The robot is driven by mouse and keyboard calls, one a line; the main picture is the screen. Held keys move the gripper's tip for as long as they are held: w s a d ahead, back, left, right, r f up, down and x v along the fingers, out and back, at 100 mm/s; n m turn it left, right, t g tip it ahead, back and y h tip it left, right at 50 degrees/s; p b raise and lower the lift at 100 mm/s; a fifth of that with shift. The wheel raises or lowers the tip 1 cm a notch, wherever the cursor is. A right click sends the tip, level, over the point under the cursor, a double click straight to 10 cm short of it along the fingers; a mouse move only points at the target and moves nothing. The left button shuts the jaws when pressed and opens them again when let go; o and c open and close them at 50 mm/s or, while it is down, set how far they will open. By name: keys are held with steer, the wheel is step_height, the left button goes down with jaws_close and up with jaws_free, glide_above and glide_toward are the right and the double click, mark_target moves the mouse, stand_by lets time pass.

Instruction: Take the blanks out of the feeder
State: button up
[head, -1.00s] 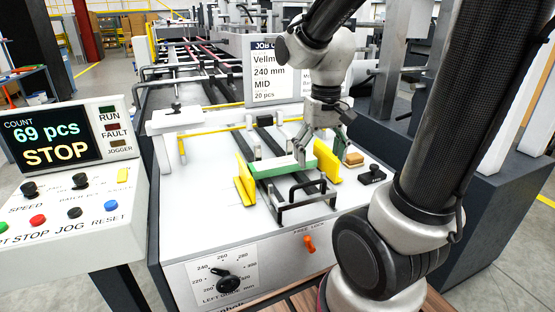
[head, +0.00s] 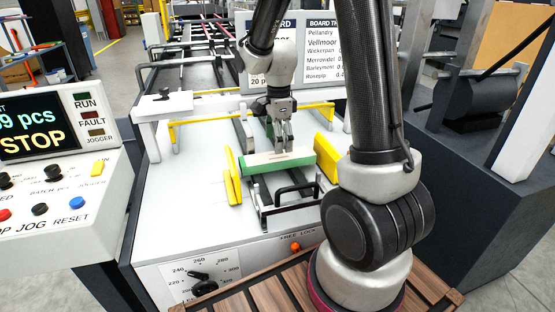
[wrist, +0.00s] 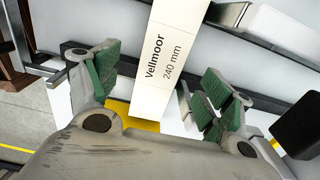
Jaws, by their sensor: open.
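The blanks (head: 277,161) are a low stack with a pale top and a green front side, lying across the dark rails of the feeder (head: 185,215) between two yellow guides. In the wrist view the pale top of the blanks (wrist: 160,65) reads "Vellmoor 240 mm". My gripper (head: 281,150) points down over the stack, near its middle in the head view. In the wrist view my gripper (wrist: 155,90) is open, its green-padded fingers apart on either side of the pale strip. I cannot tell how far above the blanks the fingertips are.
Yellow guides (head: 232,177) and (head: 327,158) flank the stack. A black bar handle (head: 290,192) stands in front of it. The control panel (head: 45,130) at left reads STOP. An orange knob (head: 295,247) is on the feeder front. Job and board signs stand behind.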

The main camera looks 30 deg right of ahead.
mark_target(277, 156)
steer(key=f, duration=0.6)
steer(key=shift+w+f, duration=0.2)
steer(key=shift+f, duration=0.1)
steer(key=c, duration=1.4)
steer(key=shift+r, duration=0.15)
